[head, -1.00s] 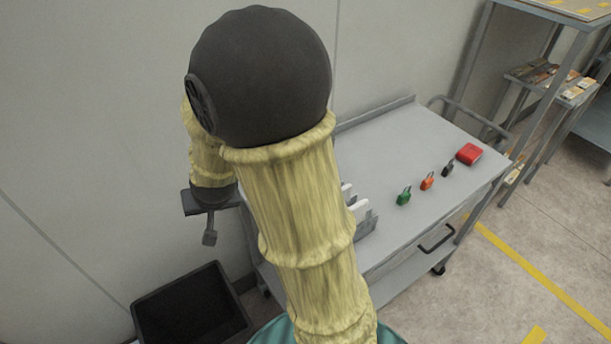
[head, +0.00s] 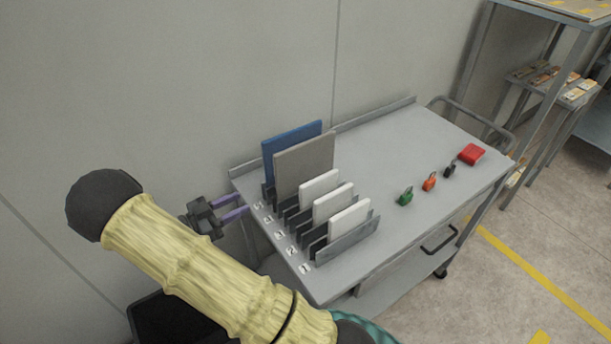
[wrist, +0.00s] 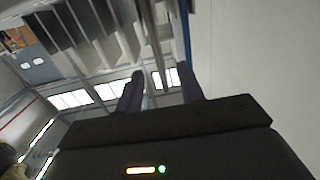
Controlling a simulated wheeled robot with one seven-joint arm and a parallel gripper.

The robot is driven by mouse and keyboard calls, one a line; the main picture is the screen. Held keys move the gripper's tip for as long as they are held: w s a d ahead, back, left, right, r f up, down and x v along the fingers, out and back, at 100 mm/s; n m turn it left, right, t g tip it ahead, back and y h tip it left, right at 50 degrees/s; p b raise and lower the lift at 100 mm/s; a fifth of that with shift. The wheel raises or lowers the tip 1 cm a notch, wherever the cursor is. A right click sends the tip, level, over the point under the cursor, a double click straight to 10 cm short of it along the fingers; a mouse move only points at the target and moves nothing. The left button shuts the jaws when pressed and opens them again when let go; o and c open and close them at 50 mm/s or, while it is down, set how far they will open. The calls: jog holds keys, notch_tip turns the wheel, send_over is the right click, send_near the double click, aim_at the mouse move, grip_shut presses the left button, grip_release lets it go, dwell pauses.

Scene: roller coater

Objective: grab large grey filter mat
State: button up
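The large grey filter mat (head: 305,166) stands upright in a slotted rack on the cart. It is just in front of a large blue mat (head: 282,145) and behind several smaller white mats (head: 333,203). My gripper (head: 243,205) is just left of the rack, with its purple fingers pointing toward the slots' left ends. The fingers are apart, with nothing held between them. In the wrist view, my open gripper (wrist: 160,80) faces the thin edges of the upright mats, with the blue mat's edge (wrist: 187,25) near the right finger.
The grey cart top (head: 400,150) holds green (head: 405,197), orange (head: 429,182) and black (head: 450,171) padlocks and a red box (head: 471,154) to the right. A wall (head: 150,90) stands close behind. A dark bin (head: 165,318) is on the floor below my arm.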

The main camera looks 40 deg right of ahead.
aim_at(276, 188)
jog(key=shift+s+a+g, duration=0.1)
jog(key=shift+s+g, duration=0.2)
jog(key=shift+s, duration=0.05)
jog(key=d+p, duration=0.1)
jog(key=d, duration=0.3)
jog(key=d+p, duration=0.1)
jog(key=d, duration=0.2)
jog(key=d+p, duration=0.1)
jog(key=d, duration=0.3)
jog(key=shift+s+d+r+p, duration=0.1)
jog(key=shift+s+d+p, duration=0.2)
jog(key=shift+d, duration=0.3)
